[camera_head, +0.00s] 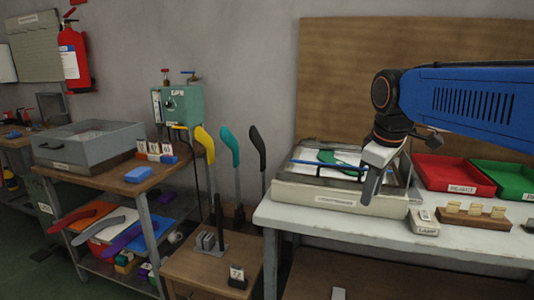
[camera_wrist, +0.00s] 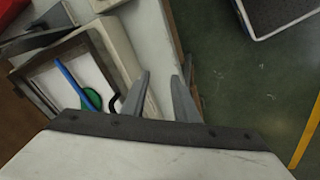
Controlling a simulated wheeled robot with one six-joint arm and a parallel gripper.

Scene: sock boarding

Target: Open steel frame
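A steel frame (camera_head: 310,170) with a dark metal border lies in a shallow cream tray (camera_head: 335,197) on the white bench. A blue bar (camera_head: 335,168) crosses it, and a green flat shape (camera_head: 327,155) shows on a white surface inside. In the wrist view the frame (camera_wrist: 48,84) is at the left, with the blue bar (camera_wrist: 72,83) and the green shape (camera_wrist: 92,98). My gripper (camera_head: 371,195) points down in front of the tray's right part and hides some of it. In the wrist view my gripper (camera_wrist: 160,85) has its fingers apart with nothing between them.
A red bin (camera_head: 453,175) and a green bin (camera_head: 505,182) stand right of the tray. A wooden block rack (camera_head: 472,219) and a small labelled box (camera_head: 424,222) are near the bench's front. Upright coloured sock boards (camera_head: 229,148) stand to the left.

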